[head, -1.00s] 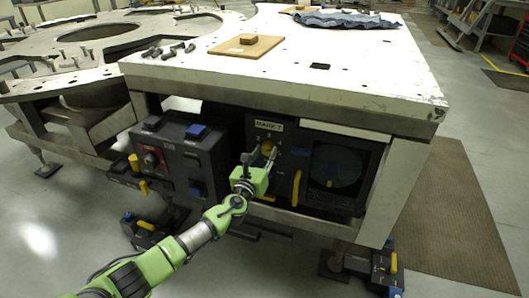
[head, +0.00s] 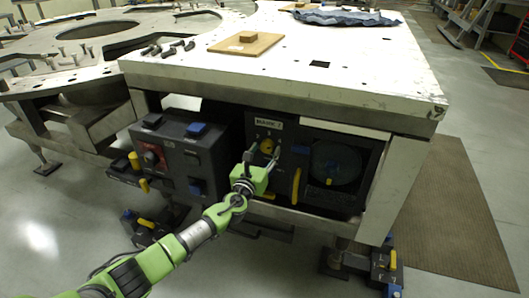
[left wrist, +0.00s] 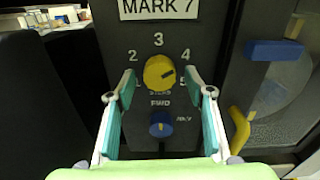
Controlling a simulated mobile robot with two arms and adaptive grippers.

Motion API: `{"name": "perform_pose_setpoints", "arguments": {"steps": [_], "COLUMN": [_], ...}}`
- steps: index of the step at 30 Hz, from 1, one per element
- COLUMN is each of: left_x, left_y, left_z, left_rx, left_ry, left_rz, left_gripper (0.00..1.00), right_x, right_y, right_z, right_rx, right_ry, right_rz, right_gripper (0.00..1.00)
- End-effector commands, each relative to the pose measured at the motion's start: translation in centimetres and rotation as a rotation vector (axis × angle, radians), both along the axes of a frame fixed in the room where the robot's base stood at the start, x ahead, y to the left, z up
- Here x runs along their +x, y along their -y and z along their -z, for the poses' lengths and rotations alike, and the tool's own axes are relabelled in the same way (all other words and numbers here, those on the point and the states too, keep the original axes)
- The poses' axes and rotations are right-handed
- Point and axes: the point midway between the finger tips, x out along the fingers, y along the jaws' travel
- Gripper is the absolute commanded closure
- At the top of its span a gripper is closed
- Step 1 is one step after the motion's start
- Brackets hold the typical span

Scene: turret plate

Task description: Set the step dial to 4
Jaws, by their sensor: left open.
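The step dial is a round yellow knob (left wrist: 159,72) on a dark panel under a MARK 7 label, and it also shows in the head view (head: 266,145). Numbers 2, 3, 4 and 5 show around it; the 1 is mostly hidden by a finger. A dark mark on the knob points right and slightly up, towards the side of 4 and 5. My left gripper (head: 261,154) is open in front of the panel. In the left wrist view its two fingers (left wrist: 160,77) stand on either side of the dial, with visible gaps. My right gripper is not in view.
A blue switch (left wrist: 161,124) marked FWD sits below the dial. A yellow handle (head: 296,185) and a round dark screen (head: 335,165) are to the right. A control box (head: 180,160) stands to the left. The white table top (head: 290,65) overhangs the panel.

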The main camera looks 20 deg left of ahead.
Motion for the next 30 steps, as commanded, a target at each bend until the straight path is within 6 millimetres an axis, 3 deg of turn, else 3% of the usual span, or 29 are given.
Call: {"name": "perform_pose_setpoints", "arguments": {"steps": [8,21,30], "left_x": [-1.3,-9.2,-11.9], "left_y": [-0.1,-0.3,-0.3], "left_z": [0.0,0.1,0.0], "left_rx": [-0.001,0.001,0.0], "left_ry": [0.002,-0.002,0.0], "left_rz": [-0.001,0.001,0.0], "left_gripper": [0.52,0.52,0.52], "right_x": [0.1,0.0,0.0], "right_y": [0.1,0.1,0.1], "right_z": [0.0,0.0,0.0], "right_rx": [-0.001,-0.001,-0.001], "right_ry": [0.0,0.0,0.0], "right_rz": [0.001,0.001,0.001], "right_gripper": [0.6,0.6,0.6]}}
